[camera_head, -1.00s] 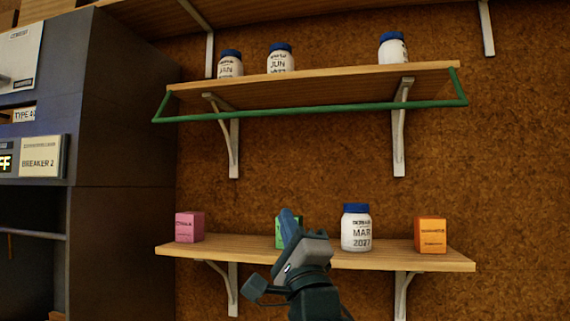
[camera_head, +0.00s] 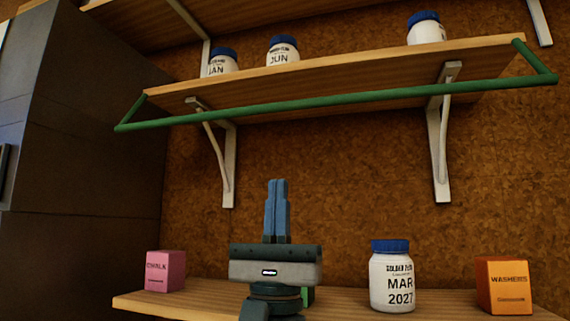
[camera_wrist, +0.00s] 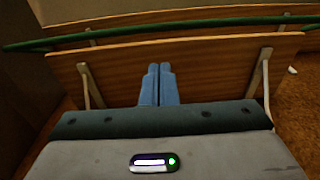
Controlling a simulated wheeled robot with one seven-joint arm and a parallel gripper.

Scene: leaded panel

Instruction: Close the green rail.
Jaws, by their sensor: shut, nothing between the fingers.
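The green rail (camera_head: 330,103) is a thin bar with a short arm at each end, joined to the ends of the upper wooden shelf (camera_head: 330,72). Its long bar hangs in front of and below the shelf's front edge. In the wrist view the rail (camera_wrist: 200,22) crosses the top of the picture, beyond the shelf's underside (camera_wrist: 200,65). My gripper (camera_head: 277,182) points up with its blue fingers together and empty. It is below the rail, apart from it, left of the rail's middle. The fingers also show in the wrist view (camera_wrist: 157,70).
Jars stand on the upper shelf, one at the right (camera_head: 426,32). The lower shelf (camera_head: 340,303) holds a pink box (camera_head: 165,271), a jar marked MAR 2027 (camera_head: 392,280), an orange box (camera_head: 504,286) and a green box mostly hidden behind my gripper. White brackets (camera_head: 441,150) support the upper shelf. A dark cabinet (camera_head: 80,130) stands left.

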